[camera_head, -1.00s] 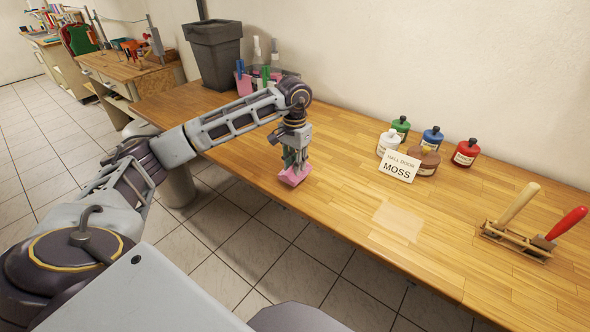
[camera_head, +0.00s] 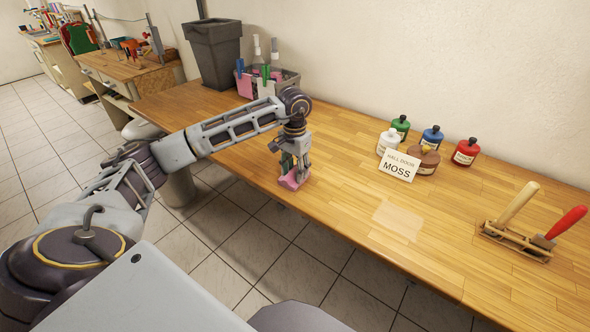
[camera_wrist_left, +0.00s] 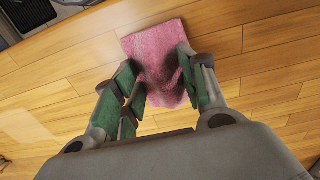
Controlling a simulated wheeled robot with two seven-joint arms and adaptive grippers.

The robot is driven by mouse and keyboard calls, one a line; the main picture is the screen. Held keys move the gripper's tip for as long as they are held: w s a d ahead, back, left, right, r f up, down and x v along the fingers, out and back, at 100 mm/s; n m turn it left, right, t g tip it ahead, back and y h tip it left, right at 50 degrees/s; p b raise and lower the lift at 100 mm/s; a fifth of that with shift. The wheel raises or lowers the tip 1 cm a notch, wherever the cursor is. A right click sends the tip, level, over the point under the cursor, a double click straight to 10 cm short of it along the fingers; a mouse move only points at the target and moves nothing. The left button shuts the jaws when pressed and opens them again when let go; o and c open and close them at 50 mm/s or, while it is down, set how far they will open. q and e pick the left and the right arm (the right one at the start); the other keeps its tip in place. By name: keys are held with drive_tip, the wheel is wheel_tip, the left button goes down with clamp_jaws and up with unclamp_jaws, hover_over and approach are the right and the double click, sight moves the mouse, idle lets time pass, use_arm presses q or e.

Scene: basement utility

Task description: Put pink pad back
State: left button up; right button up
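The pink pad (camera_head: 293,182) lies near the front edge of the wooden workbench (camera_head: 340,195), under my left gripper (camera_head: 293,168). In the left wrist view the pad (camera_wrist_left: 155,45) looks like a folded, fuzzy cloth against the wood. The left gripper's green-padded fingers (camera_wrist_left: 160,83) are spread apart, one at each side of the pad's near part, with a dark shadow between them. They partly cover the pad, and I cannot tell whether they touch it. A pale rectangular patch (camera_head: 398,221) shows on the benchtop to the right. My right gripper is not in view.
A card reading "HALL DOOR MOSS" (camera_head: 401,165) stands before several paint bottles (camera_head: 432,137). A wooden holder (camera_head: 517,240) with two handled tools is at right. A grey bin (camera_head: 213,55) and a caddy (camera_head: 288,79) stand at the back left. The benchtop around the patch is clear.

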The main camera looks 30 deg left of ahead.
sight(295, 169)
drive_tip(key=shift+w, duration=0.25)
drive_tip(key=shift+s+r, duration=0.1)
use_arm(q)
drive_tip(key=shift+r, duration=0.7)
wheel_tip(295, 169, up, 4)
drive_tip(key=shift+r, duration=0.1)
wheel_tip(295, 169, up, 7)
drive_tip(key=shift+f, duration=0.2)
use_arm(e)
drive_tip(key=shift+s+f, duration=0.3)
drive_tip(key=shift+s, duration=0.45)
use_arm(q)
drive_tip(key=shift+a, duration=0.1)
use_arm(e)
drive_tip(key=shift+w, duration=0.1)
